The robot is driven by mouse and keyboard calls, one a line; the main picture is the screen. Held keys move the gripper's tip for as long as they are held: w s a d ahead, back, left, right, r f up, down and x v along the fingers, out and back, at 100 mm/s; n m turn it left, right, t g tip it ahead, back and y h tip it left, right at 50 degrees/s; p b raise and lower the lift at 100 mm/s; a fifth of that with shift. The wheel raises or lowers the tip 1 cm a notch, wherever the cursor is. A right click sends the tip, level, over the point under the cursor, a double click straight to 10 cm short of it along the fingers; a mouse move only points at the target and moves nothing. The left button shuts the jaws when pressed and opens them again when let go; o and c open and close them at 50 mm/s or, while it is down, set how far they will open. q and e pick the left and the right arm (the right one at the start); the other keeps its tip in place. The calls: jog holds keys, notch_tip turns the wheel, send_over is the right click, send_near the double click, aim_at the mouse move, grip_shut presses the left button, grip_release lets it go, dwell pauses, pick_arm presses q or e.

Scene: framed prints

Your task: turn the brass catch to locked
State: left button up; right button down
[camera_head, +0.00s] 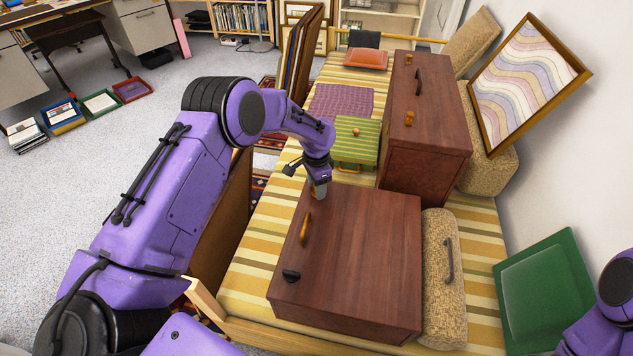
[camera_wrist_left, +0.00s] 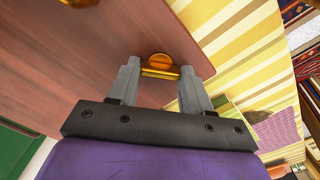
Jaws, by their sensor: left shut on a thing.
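A red-brown wooden case (camera_head: 360,255) lies flat on the striped cloth in the head view. My left gripper (camera_head: 319,189) is at its far left corner, pointing down. In the left wrist view, the brass catch (camera_wrist_left: 160,66) sits on the case near its edge, between the two grey fingers of my left gripper (camera_wrist_left: 160,82). The gripper is shut on the catch, and the fingers partly hide it. A brass handle (camera_head: 305,228) and a black catch (camera_head: 291,276) are nearer along the same edge. My right gripper is out of view.
A taller brown case (camera_head: 428,150) with its own handle and catches stands beyond. A woven tan case (camera_head: 444,285) lies to the right. A green-striped box (camera_head: 357,140) is just behind my left gripper. A framed wavy print (camera_head: 525,80) leans at the wall.

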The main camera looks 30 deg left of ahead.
pick_arm(q)
jog(key=m, duration=0.3)
jog(key=shift+m, duration=0.4)
jog(key=shift+m+p, duration=0.35)
jog(key=shift+m, duration=1.45)
jog(key=o, duration=1.1)
jog(key=shift+c, duration=0.2)
notch_tip(320, 180, up, 10)
jog(key=shift+r, duration=0.25)
